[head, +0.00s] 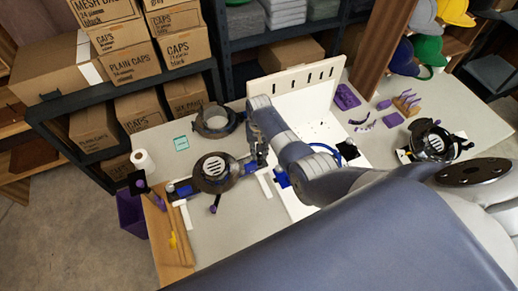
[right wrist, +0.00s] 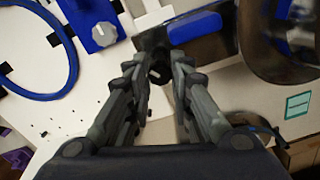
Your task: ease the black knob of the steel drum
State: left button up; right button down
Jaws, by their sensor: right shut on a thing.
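My right gripper (head: 260,158) reaches over the bench beside the dark steel drum (head: 213,186), which has a pale slotted grille. In the right wrist view, the fingers (right wrist: 158,80) are closed around a small round black knob (right wrist: 158,74) with a pale mark. The drum's curved dark wall (right wrist: 268,50) shows at the upper right there. A dark metal piece with a blue pad (right wrist: 195,25) lies between drum and knob. In the head view the gripper hides the knob. My left gripper is in neither view.
A blue block with a grey dial (right wrist: 103,33) and a blue cable loop (right wrist: 72,60) sit near the fingers. A white slotted board (head: 290,84) stands behind my arm. A dark ring (head: 215,121) and a teal card (head: 181,143) lie on the bench.

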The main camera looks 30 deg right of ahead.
aim_at(259, 153)
jog(key=shift+n, duration=0.3)
jog(key=c, duration=1.4)
grip_release()
notch_tip(259, 153, up, 12)
